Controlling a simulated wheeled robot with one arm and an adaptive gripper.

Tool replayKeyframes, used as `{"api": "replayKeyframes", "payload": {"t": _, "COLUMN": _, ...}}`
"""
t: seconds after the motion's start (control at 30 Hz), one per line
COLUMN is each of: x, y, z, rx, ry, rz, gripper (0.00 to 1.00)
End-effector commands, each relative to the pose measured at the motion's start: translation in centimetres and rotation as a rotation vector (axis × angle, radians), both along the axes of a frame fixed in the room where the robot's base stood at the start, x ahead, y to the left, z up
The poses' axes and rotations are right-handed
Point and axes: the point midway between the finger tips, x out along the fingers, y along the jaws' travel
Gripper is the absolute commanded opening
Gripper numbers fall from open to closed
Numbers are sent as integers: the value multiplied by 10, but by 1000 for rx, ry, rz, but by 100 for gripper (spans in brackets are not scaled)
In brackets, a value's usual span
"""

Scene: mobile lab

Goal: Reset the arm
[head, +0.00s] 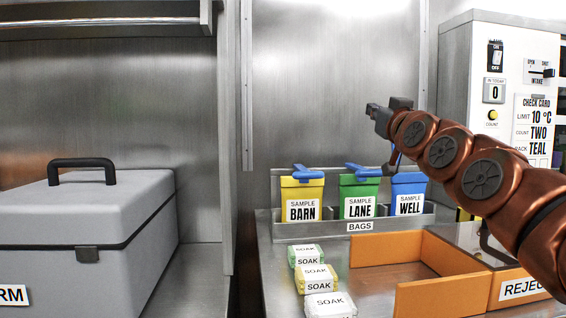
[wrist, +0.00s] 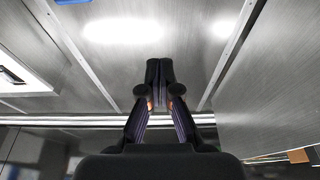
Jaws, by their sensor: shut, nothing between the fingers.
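My arm reaches in from the right in the head view, raised above the counter. My gripper (head: 374,110) is at its left end, in the air in front of the metal back wall and above the sample bags. In the wrist view my gripper (wrist: 159,70) has its two dark fingers together at the middle, with nothing between them. Bare metal panels and bright light reflections fill the view behind the fingers. The gripper touches nothing in either view.
Sample bags BARN (head: 302,198), LANE (head: 358,196) and WELL (head: 408,193) stand in a BAGS rack (head: 400,225). SOAK packs (head: 318,279) lie in front. An orange-walled area (head: 440,297) sits below my arm. A control cabinet (head: 455,80) stands right, a grey case (head: 85,215) left.

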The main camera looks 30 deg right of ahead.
Motion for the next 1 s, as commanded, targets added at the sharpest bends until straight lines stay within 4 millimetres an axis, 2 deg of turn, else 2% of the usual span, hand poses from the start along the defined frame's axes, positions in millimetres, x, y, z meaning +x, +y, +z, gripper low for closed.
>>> {"api": "replayKeyframes", "payload": {"t": 0.17, "x": 1, "y": 3, "z": 1, "rx": 1, "ry": 6, "rz": 5, "gripper": 0}}
{"api": "replayKeyframes", "payload": {"t": 0.27, "x": 9, "y": 16, "z": 4, "rx": 5, "ry": 38, "rz": 32, "gripper": 0}}
{"api": "replayKeyframes", "payload": {"t": 0.43, "x": 32, "y": 68, "z": 3, "rx": 24, "ry": 167, "rz": 128, "gripper": 0}}
{"api": "replayKeyframes", "payload": {"t": 0.63, "x": 49, "y": 138, "z": -20, "rx": 52, "ry": 376, "rz": 247, "gripper": 0}}
{"api": "replayKeyframes", "payload": {"t": 0.83, "x": 45, "y": 198, "z": -47, "rx": 81, "ry": 586, "rz": 337, "gripper": 0}}
{"api": "replayKeyframes", "payload": {"t": 1.0, "x": 27, "y": 241, "z": -72, "rx": 103, "ry": 775, "rz": 390, "gripper": 0}}
